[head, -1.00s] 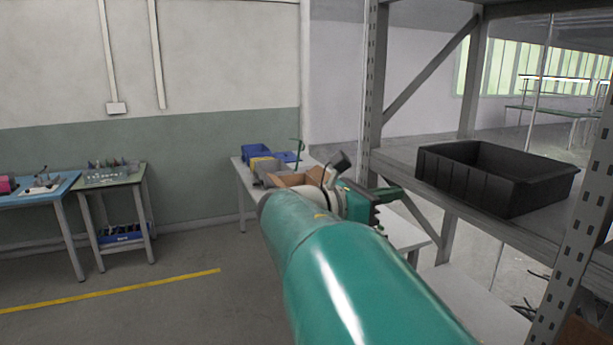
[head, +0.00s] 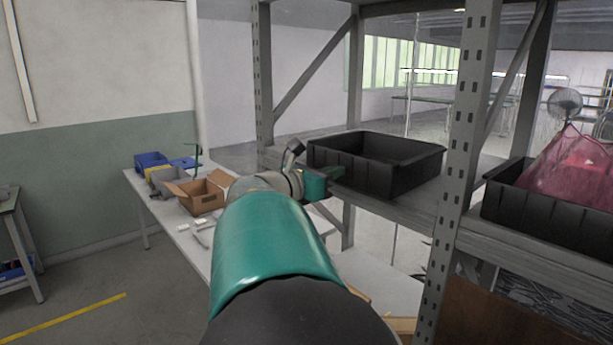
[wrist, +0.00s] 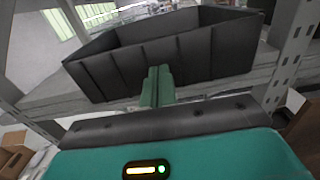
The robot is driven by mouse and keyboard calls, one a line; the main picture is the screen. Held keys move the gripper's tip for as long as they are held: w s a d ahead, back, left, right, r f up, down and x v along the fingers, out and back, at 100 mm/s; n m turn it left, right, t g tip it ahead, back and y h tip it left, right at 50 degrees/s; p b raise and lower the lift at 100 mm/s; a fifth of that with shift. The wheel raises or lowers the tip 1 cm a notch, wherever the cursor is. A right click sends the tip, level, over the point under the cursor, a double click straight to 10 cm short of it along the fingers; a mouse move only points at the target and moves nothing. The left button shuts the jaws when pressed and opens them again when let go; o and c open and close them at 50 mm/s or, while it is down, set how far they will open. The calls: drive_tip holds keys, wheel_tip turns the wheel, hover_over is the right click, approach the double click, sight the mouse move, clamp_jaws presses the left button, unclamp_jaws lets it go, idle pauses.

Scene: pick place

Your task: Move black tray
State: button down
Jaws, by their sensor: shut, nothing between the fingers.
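The black tray (head: 385,180) is an empty, open-topped box on a grey metal shelf, left of an upright post. In the wrist view the tray (wrist: 200,55) is tilted and fills the upper middle, its ribbed front wall facing me. My gripper (head: 335,173) is at the tray's near left side in the head view. In the wrist view its green fingers (wrist: 157,75) are together and empty, overlapping the lower part of the tray's front wall. I cannot tell whether they touch it.
A shelf post (head: 461,170) stands right of the tray. Beyond it, another black bin (head: 510,208) holds a red, bag-like thing (head: 575,175). A white table (head: 150,200) at left carries a cardboard box (head: 200,196) and blue bins (head: 151,161).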

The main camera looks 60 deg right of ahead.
drive_tip(key=shift+d, duration=0.1)
drive_tip(key=x, duration=0.6)
drive_tip(key=shift+s+d, duration=0.15)
drive_tip(key=shift+d, duration=0.2)
drive_tip(key=shift+a, duration=0.1)
